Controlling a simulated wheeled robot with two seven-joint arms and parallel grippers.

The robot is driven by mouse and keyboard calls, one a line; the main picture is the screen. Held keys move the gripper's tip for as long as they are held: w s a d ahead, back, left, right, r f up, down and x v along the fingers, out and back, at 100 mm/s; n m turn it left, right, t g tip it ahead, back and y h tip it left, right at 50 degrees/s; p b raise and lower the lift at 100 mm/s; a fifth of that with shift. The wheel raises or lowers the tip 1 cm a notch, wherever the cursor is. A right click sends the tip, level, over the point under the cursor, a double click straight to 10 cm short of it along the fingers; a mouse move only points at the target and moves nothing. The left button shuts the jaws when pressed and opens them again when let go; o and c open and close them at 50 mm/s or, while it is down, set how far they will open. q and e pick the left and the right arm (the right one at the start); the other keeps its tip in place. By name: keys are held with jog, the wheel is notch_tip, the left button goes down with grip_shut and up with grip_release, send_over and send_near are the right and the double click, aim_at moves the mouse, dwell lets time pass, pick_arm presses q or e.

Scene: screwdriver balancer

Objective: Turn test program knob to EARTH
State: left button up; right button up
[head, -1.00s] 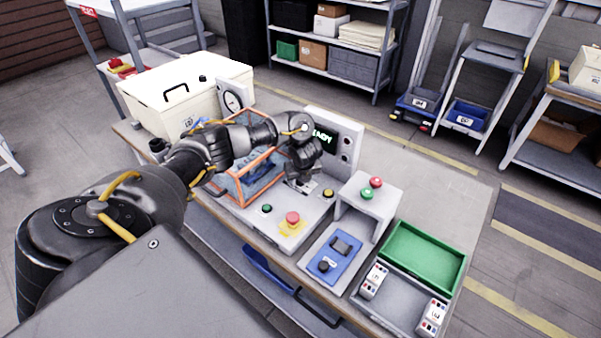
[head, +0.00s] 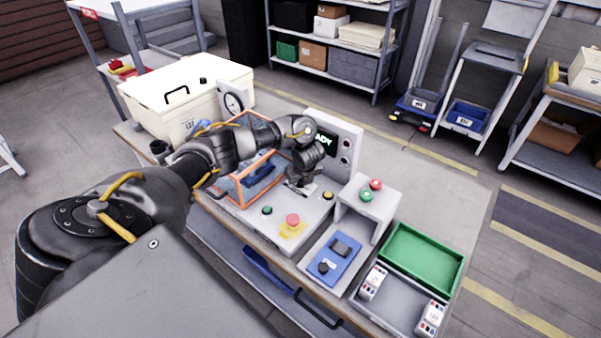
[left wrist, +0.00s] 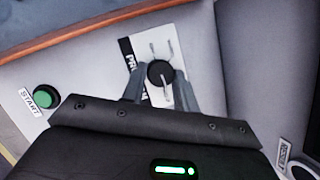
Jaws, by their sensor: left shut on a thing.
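The test program knob (left wrist: 157,71) is a small round black knob with a pale pointer line, on a white label plate (left wrist: 128,62) whose print is partly covered. My left gripper (left wrist: 159,80) is shut on the knob, one finger on each side. There the knob is hidden by the gripper. I cannot read which position the pointer marks. My right gripper is not in view.
A green START button (left wrist: 43,97) lies left of the knob. The head view shows a red button (head: 292,220) on yellow, an orange-framed clear guard (head: 236,186) by my forearm, a blue switch box (head: 334,258) and a green tray (head: 424,258).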

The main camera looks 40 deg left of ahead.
pick_arm(q)
jog(key=n+p, duration=0.1)
jog(key=n+g+p, duration=0.1)
jog(key=n+p, duration=0.1)
jog(key=shift+w+d+r, duration=0.1)
jog(key=shift+d+r, duration=0.05)
jog(key=n+g, duration=0.1)
jog(key=n, duration=0.2)
jog(key=shift+w+y+p, duration=0.1)
jog(key=shift+y+p, duration=0.25)
jog(key=shift+y, duration=0.05)
jog(key=shift+w+f+n+g+b, duration=0.1)
jog(key=shift+f+n+g+b, duration=0.15)
jog(key=shift+n, duration=0.35)
jog(key=shift+f+n+g+b, duration=0.1)
jog(key=shift+n+g, duration=0.25)
jog(key=shift+n, duration=0.25)
jog(key=shift+r+n+g+b, duration=0.1)
jog(key=shift+n+g+b, duration=0.3)
jog(key=shift+n+b, duration=0.5)
jog(key=shift+n, duration=0.4)
jog(key=o, duration=1)
jog(key=shift+w, duration=0.1)
jog(key=shift+c, duration=0.2)
jog(key=shift+r, duration=0.15)
